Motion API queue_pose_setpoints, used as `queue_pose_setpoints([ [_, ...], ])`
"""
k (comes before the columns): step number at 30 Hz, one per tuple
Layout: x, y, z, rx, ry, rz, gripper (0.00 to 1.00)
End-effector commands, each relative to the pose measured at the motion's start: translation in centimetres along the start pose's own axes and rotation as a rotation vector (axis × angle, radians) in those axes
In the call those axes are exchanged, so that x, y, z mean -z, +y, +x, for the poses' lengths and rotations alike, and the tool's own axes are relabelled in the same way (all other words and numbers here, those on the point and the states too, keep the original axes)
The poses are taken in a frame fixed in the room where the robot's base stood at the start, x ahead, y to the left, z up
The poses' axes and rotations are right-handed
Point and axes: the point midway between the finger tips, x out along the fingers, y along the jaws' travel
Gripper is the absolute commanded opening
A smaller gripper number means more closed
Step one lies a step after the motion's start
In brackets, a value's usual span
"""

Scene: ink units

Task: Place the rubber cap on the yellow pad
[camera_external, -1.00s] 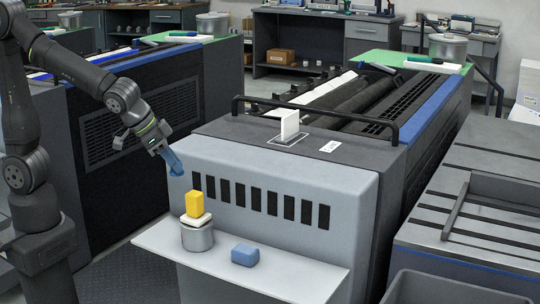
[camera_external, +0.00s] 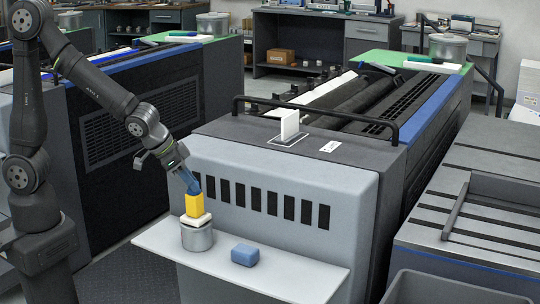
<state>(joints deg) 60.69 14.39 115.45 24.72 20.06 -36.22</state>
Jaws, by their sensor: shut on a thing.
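A yellow block (camera_external: 194,205) stands upright on a white piece (camera_external: 197,220), which lies on top of a grey metal can (camera_external: 197,239). My gripper (camera_external: 192,190), with blue fingers, points down at the yellow block from above and is shut on its upper part. The block still appears to rest on the white piece. I cannot pick out a thing that is clearly a rubber cap. The yellow block is the only yellow thing near my gripper; I cannot tell if it is the yellow pad.
The can stands on a white shelf (camera_external: 290,275) at the front of a grey machine (camera_external: 345,205). A blue block (camera_external: 245,255) lies on the shelf to the right. A white upright block (camera_external: 290,125) stands on the machine's top. The shelf's right part is clear.

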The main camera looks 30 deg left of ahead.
Motion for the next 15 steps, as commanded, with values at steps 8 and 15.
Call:
queue_pose_setpoints([
  [8, -0.12, 0.01, 0.19, 0.0, 0.0, 0.0, 0.48],
  [15, -0.11, 0.01, 0.18, 0.0, 0.0, 0.0, 0.48],
])
